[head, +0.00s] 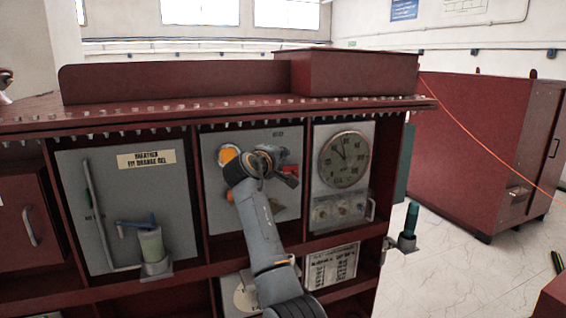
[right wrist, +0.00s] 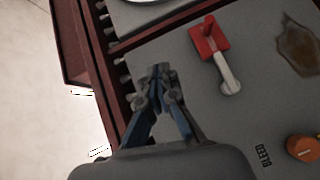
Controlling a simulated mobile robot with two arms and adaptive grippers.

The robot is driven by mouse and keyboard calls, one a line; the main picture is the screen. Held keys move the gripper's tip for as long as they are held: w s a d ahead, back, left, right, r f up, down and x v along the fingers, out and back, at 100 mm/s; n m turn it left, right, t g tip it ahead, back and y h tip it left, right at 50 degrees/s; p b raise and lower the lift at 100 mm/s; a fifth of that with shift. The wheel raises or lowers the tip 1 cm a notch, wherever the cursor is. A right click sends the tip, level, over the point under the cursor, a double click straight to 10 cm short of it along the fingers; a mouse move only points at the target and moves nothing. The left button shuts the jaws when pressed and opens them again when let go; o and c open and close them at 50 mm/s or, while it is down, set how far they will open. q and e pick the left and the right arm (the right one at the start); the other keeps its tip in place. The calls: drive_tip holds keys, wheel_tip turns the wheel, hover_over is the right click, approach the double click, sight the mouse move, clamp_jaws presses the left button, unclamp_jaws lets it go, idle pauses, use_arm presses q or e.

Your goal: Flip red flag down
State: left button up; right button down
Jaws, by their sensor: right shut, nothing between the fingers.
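The red flag (right wrist: 208,40) shows in the right wrist view on a grey panel, with a pale lever arm (right wrist: 228,76) running from it to a round pivot. My left gripper is not in view.
The panel has an orange knob (right wrist: 303,148) by a BLEED label. A round gauge (head: 344,160) is on the bay to the right, a breather (head: 151,243) on the bay to the left. Dark red dividers and a bolted top ledge frame the bays.

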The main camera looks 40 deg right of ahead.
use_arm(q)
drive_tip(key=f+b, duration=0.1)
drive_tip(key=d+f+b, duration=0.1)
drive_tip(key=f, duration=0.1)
use_arm(e)
drive_tip(key=s+a+r, duration=0.2)
drive_tip(key=s+r, duration=0.2)
drive_tip(key=s, duration=0.1)
drive_tip(key=shift+a, duration=0.15)
